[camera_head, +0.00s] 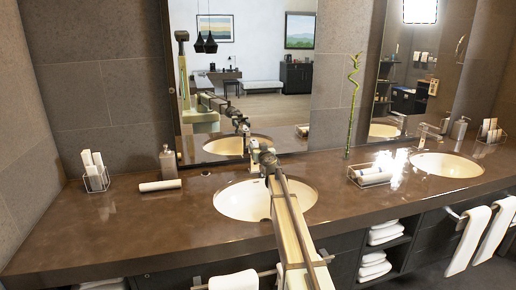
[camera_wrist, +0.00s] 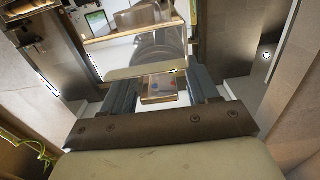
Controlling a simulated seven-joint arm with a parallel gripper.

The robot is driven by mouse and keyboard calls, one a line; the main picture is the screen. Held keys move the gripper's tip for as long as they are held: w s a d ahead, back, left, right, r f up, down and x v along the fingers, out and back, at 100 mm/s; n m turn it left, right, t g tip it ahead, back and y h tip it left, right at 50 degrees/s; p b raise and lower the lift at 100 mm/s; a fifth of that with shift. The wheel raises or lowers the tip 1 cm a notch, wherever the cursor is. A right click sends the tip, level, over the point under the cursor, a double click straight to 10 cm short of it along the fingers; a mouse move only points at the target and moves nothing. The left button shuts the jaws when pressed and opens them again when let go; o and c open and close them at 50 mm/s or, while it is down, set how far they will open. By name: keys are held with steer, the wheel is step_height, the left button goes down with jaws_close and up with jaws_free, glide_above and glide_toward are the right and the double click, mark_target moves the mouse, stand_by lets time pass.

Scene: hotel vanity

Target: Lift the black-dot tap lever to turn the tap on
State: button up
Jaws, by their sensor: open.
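In the head view my arm reaches over the left sink (camera_head: 232,200), and my gripper (camera_head: 252,146) is at its back rim, by the mirror. In the wrist view my gripper (camera_wrist: 161,92) is open. A small metallic tap part (camera_wrist: 160,87) with red and blue marks shows between its two dark fingers. A wide shiny metal surface lies just beyond it. I cannot make out a black dot or tell whether the fingers touch the tap. Another tap (camera_head: 424,132) stands behind the right sink (camera_head: 447,165).
A towel tray (camera_head: 370,176) and a bamboo stalk (camera_head: 352,105) stand between the sinks. The mirror (camera_head: 230,80) rises close behind my gripper.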

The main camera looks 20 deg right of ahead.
steer(key=shift+w, duration=0.4)
jaws_close()
stand_by(0.4)
